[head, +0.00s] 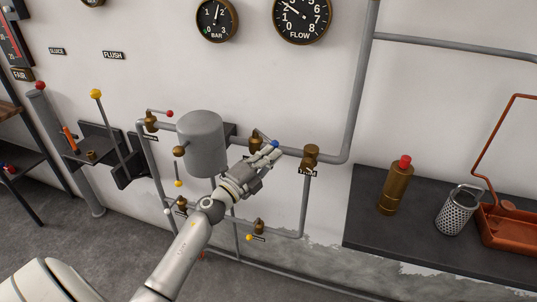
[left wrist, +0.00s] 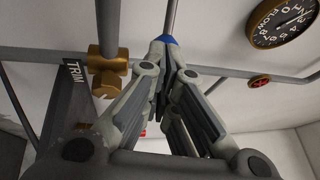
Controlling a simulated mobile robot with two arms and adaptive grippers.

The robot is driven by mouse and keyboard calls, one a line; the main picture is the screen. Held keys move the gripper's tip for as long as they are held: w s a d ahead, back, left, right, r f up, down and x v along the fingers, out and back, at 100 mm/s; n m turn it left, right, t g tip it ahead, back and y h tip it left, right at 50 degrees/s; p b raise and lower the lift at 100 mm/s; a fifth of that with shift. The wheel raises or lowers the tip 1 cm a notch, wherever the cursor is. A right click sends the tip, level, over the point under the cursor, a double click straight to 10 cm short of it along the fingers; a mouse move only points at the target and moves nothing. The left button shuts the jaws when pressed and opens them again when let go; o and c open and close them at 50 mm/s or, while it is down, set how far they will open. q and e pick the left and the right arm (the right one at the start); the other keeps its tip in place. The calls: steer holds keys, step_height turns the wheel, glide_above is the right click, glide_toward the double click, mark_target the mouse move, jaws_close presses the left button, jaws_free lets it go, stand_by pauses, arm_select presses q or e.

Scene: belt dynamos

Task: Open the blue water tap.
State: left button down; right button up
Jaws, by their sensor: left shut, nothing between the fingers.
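The blue water tap's knob (head: 275,144) is on the horizontal grey pipe, right of the grey tank. The tap's brass body (head: 256,143) is partly hidden behind my gripper. My left gripper (head: 268,155) is shut and empty, with its fingertips right at the blue knob. In the left wrist view, the blue knob (left wrist: 167,40) shows just beyond the closed fingertips (left wrist: 170,62). I cannot tell whether they touch it. My right gripper is not in view.
A grey tank (head: 201,142) stands left of my gripper. A brass fitting (head: 311,155) is to the right on the same pipe. Red (head: 169,113) and yellow (head: 178,184) knobs are near the tank. A dark bench (head: 365,220) with a brass bottle (head: 395,190) is at right.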

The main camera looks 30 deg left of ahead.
arm_select(q)
steer(key=w+d+n+g+y+b, duration=0.1)
steer(key=w+d+n+y+b, duration=0.1)
steer(key=w+n+y, duration=0.3)
steer(key=w+y, duration=0.2)
steer(key=y, duration=0.2)
steer(key=shift+d+n+y+b, duration=0.3)
steer(key=shift+y+b, duration=0.05)
steer(key=shift+y, duration=0.05)
steer(key=shift+w+r, duration=0.1)
steer(key=shift+r, duration=0.05)
